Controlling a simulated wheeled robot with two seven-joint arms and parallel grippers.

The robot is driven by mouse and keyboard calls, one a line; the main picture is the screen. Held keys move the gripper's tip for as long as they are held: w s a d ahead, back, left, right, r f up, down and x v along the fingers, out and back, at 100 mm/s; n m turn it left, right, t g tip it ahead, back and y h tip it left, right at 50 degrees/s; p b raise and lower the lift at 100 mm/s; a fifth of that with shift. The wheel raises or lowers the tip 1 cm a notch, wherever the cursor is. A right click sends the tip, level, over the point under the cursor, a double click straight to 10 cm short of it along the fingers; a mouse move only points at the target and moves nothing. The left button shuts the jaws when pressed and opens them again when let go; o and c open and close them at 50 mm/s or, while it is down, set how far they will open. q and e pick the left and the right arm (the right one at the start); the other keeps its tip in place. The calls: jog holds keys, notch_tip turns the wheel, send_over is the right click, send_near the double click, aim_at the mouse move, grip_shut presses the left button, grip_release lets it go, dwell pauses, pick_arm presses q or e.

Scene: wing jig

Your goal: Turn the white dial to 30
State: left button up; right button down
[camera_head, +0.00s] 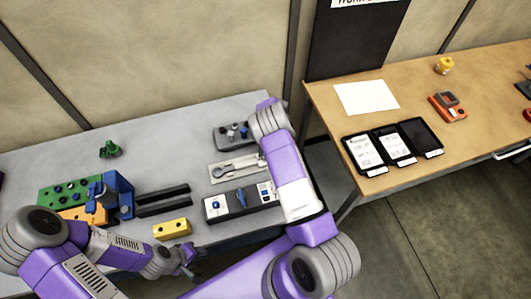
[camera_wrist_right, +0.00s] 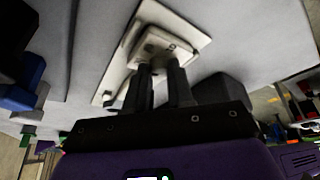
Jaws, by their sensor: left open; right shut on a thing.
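In the right wrist view, my right gripper (camera_wrist_right: 160,68) is shut on a pale, blocky part that I take to be the white dial (camera_wrist_right: 160,44). It sits on a pale rectangular plate (camera_wrist_right: 186,27). No scale or number can be read there. In the head view, the pale plate (camera_head: 222,170) lies on the grey table, partly behind my right arm; the right gripper's fingers are hidden there. My left gripper (camera_head: 188,258) is open and empty near the table's front edge, in front of a yellow block (camera_head: 172,229).
A dark panel with blue parts (camera_head: 240,203) lies in front of the pale plate, and a grey box with knobs (camera_head: 231,136) behind it. Black rails (camera_head: 163,200), a blue fixture (camera_head: 119,194) and a green block (camera_head: 58,196) stand left. A wooden table (camera_head: 325,95) is at right.

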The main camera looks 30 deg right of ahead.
jog(key=shift+w+n+g, duration=0.1)
jog(key=shift+n+g, duration=0.3)
jog(key=shift+n, duration=0.8)
jog(key=c, duration=1)
grip_release()
jog(key=b+v, duration=0.1)
jog(key=v, duration=0.6)
jog(key=shift+w+a+r, duration=0.1)
jog(key=shift+r, duration=0.2)
